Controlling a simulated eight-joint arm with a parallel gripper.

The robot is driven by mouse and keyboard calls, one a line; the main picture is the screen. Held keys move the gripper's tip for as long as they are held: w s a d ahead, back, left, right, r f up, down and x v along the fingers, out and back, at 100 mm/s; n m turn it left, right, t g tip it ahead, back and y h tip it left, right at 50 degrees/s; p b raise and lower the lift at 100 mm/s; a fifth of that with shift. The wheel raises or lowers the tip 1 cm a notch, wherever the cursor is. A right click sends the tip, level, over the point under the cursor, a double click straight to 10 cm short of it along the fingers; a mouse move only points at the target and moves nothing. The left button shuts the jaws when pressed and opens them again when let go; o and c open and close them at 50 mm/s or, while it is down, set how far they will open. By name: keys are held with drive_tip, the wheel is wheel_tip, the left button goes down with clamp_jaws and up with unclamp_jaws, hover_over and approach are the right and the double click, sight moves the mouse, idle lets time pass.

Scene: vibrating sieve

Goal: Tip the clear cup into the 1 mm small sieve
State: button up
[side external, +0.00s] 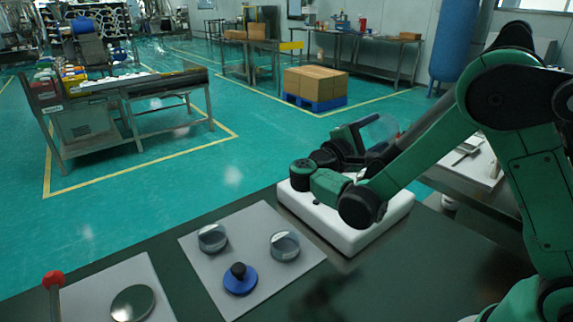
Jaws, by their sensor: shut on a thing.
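My gripper (358,138) is in the side external view, right of the middle, raised above a white block. It is shut on the clear cup (382,129), which looks tilted well over toward its side. Whether anything is in the cup is too small to tell. Two round metal-rimmed sieves, a left one (212,238) and a right one (285,245), sit on a grey mat (235,220), apart from my gripper and to its lower left. I cannot read any label that marks the 1 mm one.
A blue disc with a black knob (240,280) sits on the mat's front part. A round metal dish (132,303) and a red ball knob (53,279) are at the lower left. The white block (350,237) stands beneath my arm. The dark table (400,285) is bare at front right.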

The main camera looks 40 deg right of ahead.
sight(386, 117)
drive_tip(key=shift+y, duration=0.3)
drive_tip(key=shift+f, duration=2.5)
drive_tip(key=y, duration=0.3)
drive_tip(key=d+r+y, duration=0.1)
drive_tip(key=shift+s+y, duration=0.1)
drive_tip(key=shift+y, duration=0.3)
drive_tip(key=y, duration=0.1)
drive_tip(key=d+r+y, duration=0.1)
drive_tip(key=y, duration=0.3)
drive_tip(key=shift+d+r, duration=0.15)
drive_tip(key=shift+r, duration=0.1)
drive_tip(key=y, duration=0.1)
drive_tip(key=r+y, duration=0.1)
drive_tip(key=y, duration=0.1)
drive_tip(key=r+y, duration=0.1)
drive_tip(key=shift+d+y, duration=0.3)
drive_tip(key=shift+d, duration=0.05)
wheel_tip(386, 117, up, 2)
drive_tip(key=y, duration=0.4)
drive_tip(key=shift+d+r, duration=0.1)
drive_tip(key=shift+d, duration=0.05)
